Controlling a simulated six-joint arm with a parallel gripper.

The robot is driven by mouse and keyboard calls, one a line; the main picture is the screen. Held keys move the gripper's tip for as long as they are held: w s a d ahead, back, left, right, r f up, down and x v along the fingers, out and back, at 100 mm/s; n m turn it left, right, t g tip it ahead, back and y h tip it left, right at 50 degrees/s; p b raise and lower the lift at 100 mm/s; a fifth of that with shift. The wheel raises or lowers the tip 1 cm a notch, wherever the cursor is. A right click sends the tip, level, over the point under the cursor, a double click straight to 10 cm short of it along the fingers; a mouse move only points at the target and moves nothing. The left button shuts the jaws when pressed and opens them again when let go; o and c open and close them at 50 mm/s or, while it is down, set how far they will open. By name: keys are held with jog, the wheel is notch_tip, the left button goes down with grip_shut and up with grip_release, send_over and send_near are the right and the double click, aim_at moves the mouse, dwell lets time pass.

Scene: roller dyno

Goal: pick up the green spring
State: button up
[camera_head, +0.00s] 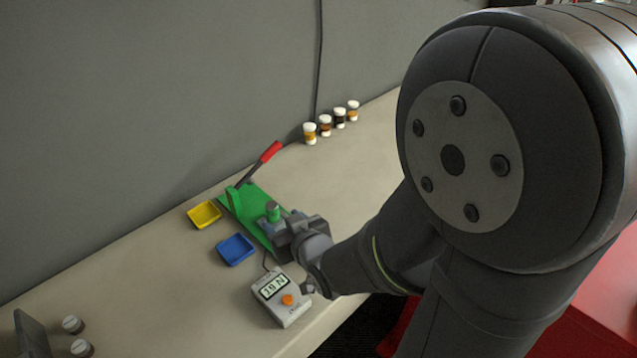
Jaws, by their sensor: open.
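A small upright green piece with a greyish top (273,211), which looks like the green spring, stands on the green base plate (246,217) of a lever device. It is too small to make out coils. My gripper (278,228) is low over the right end of the plate, right beside this piece on its near side. The jaws are open. The gripper body hides the piece's lower part and the plate's right end, so I cannot tell whether the piece is between the fingers or touching them.
The lever's red handle (271,151) rises behind the plate. A yellow tray (204,214) and a blue tray (236,249) lie to its left. A grey meter (282,297) sits close in front of my gripper. Several jars (325,125) stand by the wall; the bench's left is mostly clear.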

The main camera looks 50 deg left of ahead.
aim_at(273, 208)
jog(key=x, duration=0.6)
jog(key=shift+w+x, duration=0.2)
jog(key=shift+x, duration=1.15)
jog(key=shift+w+x, duration=0.25)
jog(key=shift+x, duration=1.1)
jog(key=shift+r, duration=0.1)
jog(key=c, duration=1.2)
jog(key=shift+o, duration=0.2)
